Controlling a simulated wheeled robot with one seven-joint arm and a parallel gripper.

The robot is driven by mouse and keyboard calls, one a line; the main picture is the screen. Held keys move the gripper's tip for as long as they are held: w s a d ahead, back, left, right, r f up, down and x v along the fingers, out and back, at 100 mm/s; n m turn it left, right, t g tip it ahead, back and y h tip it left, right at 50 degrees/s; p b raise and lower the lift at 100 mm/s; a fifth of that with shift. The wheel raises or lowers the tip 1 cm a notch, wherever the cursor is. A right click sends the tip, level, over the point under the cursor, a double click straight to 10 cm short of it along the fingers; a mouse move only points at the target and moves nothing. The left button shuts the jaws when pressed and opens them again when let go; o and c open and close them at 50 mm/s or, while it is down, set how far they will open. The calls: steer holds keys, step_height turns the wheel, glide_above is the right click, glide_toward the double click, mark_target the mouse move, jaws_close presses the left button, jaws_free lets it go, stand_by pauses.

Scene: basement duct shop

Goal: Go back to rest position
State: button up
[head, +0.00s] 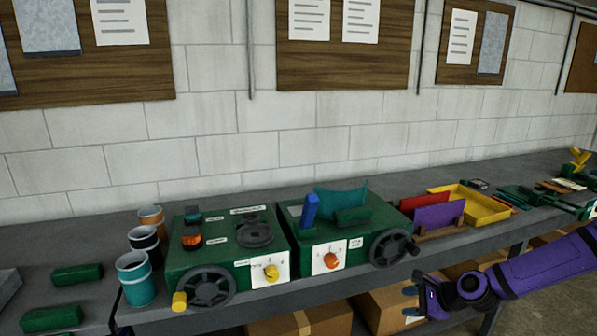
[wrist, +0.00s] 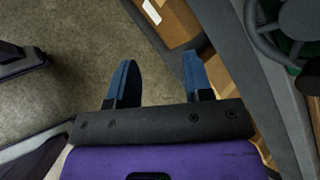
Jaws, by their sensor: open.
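My gripper (head: 412,300) is at the lower right of the head view, at the end of my purple arm, in front of and below the bench edge. In the wrist view my gripper (wrist: 158,85) has its two blue fingers spread apart. Nothing is between them; the bare floor shows through the gap. It touches nothing that I can see.
A grey bench (head: 75,295) runs along the wall, with green machine boxes (head: 215,262) on it. A handwheel (head: 390,248) juts out near my gripper. Cardboard boxes (head: 385,308) stand under the bench. Cups (head: 136,280) and a yellow tray (head: 480,207) sit on top. Open floor (wrist: 60,85) lies beside the bench.

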steer(key=s+d+r+n+g+h, duration=0.2)
steer(key=s+r+n+h, duration=0.3)
steer(key=r, duration=0.6)
steer(key=s+d+r+n+g+h, duration=0.2)
steer(key=s+r+n+h, duration=0.35)
steer(key=r, duration=0.65)
steer(key=s+a+r+n+t+y, duration=0.1)
steer(key=s+r+n, duration=0.3)
steer(key=s+r, duration=0.4)
steer(key=s+a+r+n+t+y, duration=0.1)
steer(key=s+r+n, duration=0.3)
steer(key=s+r, duration=0.4)
steer(key=s+a+t, duration=0.1)
steer(key=s, duration=0.2)
steer(key=shift+a+r, duration=0.3)
steer(key=shift+r, duration=0.1)
steer(key=shift+y, duration=0.25)
